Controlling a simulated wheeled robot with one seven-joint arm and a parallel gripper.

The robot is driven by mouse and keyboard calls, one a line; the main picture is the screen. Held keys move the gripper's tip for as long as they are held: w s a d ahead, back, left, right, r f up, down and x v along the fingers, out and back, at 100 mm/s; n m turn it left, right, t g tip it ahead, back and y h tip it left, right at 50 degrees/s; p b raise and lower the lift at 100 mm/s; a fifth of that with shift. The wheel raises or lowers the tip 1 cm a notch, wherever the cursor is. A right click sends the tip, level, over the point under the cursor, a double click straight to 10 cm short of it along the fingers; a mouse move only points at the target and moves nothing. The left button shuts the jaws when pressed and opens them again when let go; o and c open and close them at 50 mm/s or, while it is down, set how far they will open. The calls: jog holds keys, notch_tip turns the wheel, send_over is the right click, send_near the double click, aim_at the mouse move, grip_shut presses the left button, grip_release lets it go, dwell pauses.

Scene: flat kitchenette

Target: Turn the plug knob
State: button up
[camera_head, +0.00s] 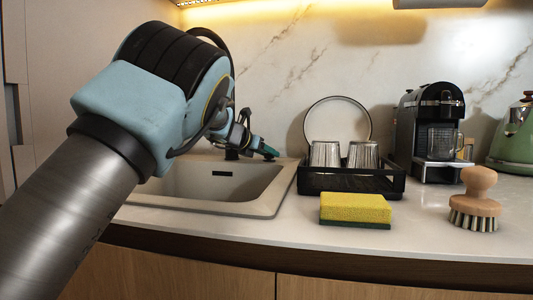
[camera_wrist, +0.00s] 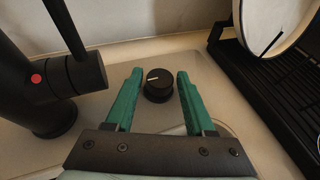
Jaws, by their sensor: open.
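The plug knob (camera_wrist: 158,86) is a small black round knob with a light line on its top. It stands on the sink's back ledge in the wrist view. My gripper (camera_wrist: 157,75) has two green fingers, which are apart, one to the left and one to the right of the knob. A gap shows on both sides, so neither finger appears to touch it. In the head view my gripper (camera_head: 268,153) is small, low over the back right corner of the sink (camera_head: 272,203). The knob cannot be made out there.
The black faucet (camera_wrist: 50,80) stands close left of my gripper. A yellow sponge (camera_head: 355,208), wooden brush (camera_head: 476,201), coffee machine (camera_head: 430,130) and green kettle (camera_head: 514,137) are farther right.

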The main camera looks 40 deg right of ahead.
grip_shut()
dwell(0.3)
